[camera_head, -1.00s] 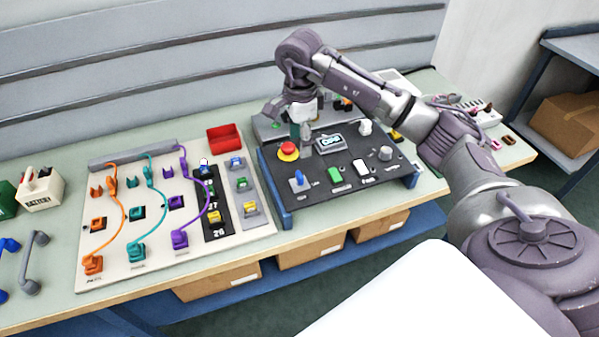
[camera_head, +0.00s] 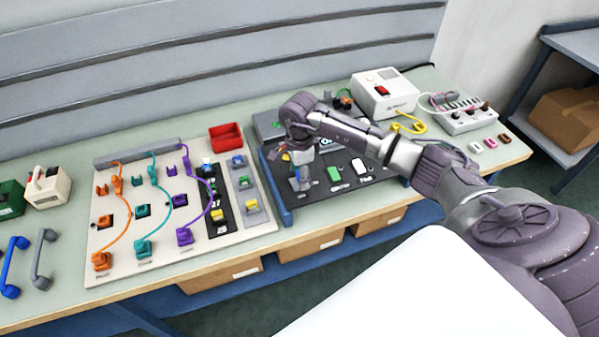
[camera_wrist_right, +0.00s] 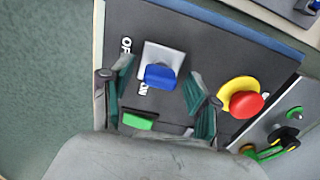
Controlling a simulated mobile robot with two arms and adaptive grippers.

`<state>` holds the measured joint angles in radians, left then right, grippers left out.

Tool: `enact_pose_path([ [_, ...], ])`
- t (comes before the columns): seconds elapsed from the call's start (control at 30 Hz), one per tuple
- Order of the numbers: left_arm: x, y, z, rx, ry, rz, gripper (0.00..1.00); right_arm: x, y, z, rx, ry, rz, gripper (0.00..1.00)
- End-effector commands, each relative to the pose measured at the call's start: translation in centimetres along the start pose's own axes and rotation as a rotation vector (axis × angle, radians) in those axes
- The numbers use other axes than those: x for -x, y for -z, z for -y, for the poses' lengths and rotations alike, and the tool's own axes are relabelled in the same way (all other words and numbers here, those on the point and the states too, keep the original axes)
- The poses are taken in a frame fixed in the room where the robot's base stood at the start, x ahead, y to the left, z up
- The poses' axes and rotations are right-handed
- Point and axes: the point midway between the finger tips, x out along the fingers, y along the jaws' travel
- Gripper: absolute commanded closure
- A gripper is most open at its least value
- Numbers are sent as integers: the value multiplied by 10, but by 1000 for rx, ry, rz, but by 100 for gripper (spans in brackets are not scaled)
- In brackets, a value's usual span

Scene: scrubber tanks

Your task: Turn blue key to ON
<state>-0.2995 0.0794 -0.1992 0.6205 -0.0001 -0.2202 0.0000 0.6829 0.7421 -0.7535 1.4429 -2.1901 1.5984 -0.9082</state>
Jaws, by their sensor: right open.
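The blue key (camera_wrist_right: 160,77) sits on a square silver plate on the dark control panel (camera_head: 345,172). In the right wrist view it lies between the two teal fingers of my right gripper (camera_wrist_right: 161,80), which are open and apart from it on both sides. White lettering beginning "OF" shows beside the plate, and a partly covered label ending in "N" shows on the other side. My left gripper is not in view.
A red button on a yellow base (camera_wrist_right: 243,100) is close beside one finger. A green switch (camera_wrist_right: 138,121) is near the other; it also shows in the head view (camera_head: 334,174). A board with coloured cables (camera_head: 150,235) lies left of the panel. A white box (camera_head: 383,92) stands behind.

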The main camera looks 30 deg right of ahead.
Motion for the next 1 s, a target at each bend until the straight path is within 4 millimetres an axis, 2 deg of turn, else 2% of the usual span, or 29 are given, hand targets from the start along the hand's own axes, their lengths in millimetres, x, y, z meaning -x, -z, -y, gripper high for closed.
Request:
enact_pose_path([
  [0.03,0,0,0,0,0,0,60,0,0,0,0,0,0,43],
  [0.07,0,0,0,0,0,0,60,0,0,0,0,0,0,48],
  [0.37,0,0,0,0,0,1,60,1,0,0,0,0,0,98],
  [0.67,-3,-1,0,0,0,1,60,0,0,1,-33,1,0,100],
  [1.0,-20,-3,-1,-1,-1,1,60,-1,1,1,-244,3,-2,100],
])
